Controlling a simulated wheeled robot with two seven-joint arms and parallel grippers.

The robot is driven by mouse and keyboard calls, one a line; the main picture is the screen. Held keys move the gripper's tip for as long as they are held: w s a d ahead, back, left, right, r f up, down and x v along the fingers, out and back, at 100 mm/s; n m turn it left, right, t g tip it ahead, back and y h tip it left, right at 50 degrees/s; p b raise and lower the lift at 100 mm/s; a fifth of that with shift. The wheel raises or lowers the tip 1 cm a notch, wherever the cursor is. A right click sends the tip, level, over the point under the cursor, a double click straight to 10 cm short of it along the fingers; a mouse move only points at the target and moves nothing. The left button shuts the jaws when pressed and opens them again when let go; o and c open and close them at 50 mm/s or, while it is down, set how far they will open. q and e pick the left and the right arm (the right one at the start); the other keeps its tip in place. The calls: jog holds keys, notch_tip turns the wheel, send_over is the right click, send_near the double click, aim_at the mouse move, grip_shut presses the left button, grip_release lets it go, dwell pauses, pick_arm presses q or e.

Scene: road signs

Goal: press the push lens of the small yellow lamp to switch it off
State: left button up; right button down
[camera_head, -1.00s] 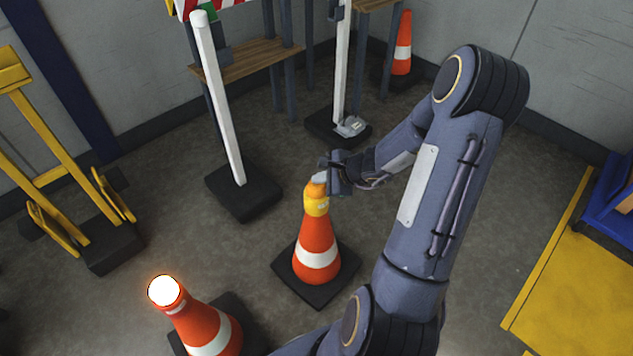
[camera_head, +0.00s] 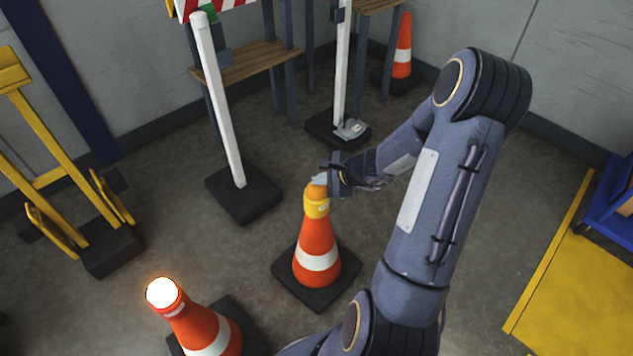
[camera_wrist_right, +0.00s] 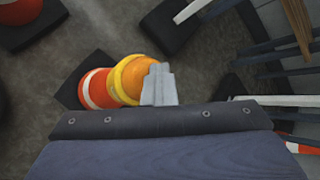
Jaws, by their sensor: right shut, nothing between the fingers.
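The small yellow lamp (camera_head: 316,208) sits on top of an orange and white traffic cone (camera_head: 317,250) in the middle of the head view. Its orange push lens (camera_head: 314,192) looks unlit. My right gripper (camera_head: 320,180) is shut and empty, with its fingertips at the top of the lens. In the right wrist view the shut fingertips (camera_wrist_right: 159,84) overlap the right part of the orange lens (camera_wrist_right: 138,76), inside the yellow housing (camera_wrist_right: 119,77). I cannot tell whether they touch it. My left gripper is not in view.
A second cone (camera_head: 208,331) at the lower left carries a brightly lit lamp (camera_head: 163,292). A white post (camera_head: 219,100) on a black base stands behind. A yellow frame (camera_head: 60,170) is at the left, a yellow platform (camera_head: 575,290) at the right.

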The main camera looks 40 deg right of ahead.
aim_at(321, 187)
jog(key=shift+s+d+r+p, duration=0.1)
jog(key=shift+s+r+p, duration=0.2)
jog(key=shift+p, duration=0.4)
notch_tip(321, 187, up, 4)
jog(key=p, duration=0.3)
jog(key=shift+w+f, duration=0.1)
jog(key=shift+r, duration=0.2)
jog(key=shift+w, duration=0.1)
